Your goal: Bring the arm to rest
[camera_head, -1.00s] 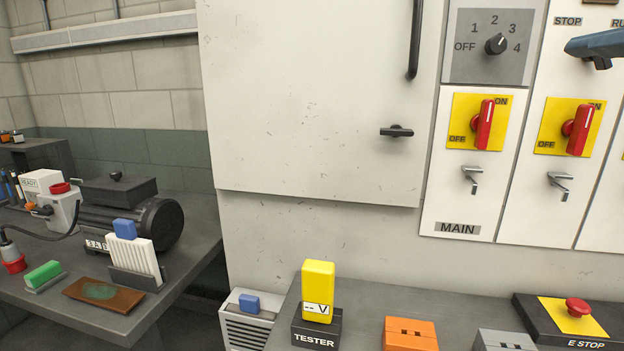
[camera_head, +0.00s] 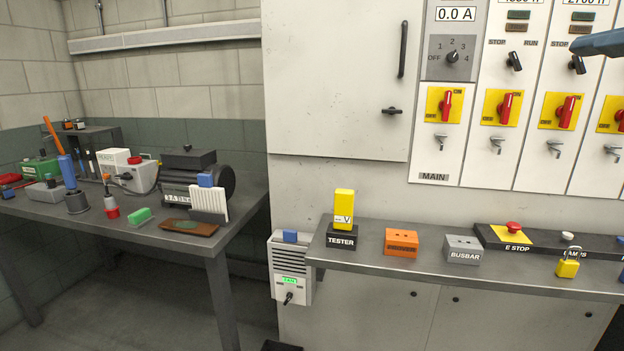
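A dark blue-grey end (camera_head: 600,43) reaches in from the right edge, high in front of the switch panels. It looks like the end of my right arm, seen from the side. Its fingertips cannot be made out and nothing shows held in it. It partly overlaps the upper part of the third switch column, just above a black knob (camera_head: 577,65). My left arm and gripper are not in view.
A grey shelf (camera_head: 345,262) with the yellow tester (camera_head: 344,208), orange block (camera_head: 401,242), BUSBAR block (camera_head: 463,250), E STOP (camera_head: 513,228) and padlock (camera_head: 568,264) runs below the cabinet. A bench (camera_head: 130,235) with a pump (camera_head: 195,178) stands at left.

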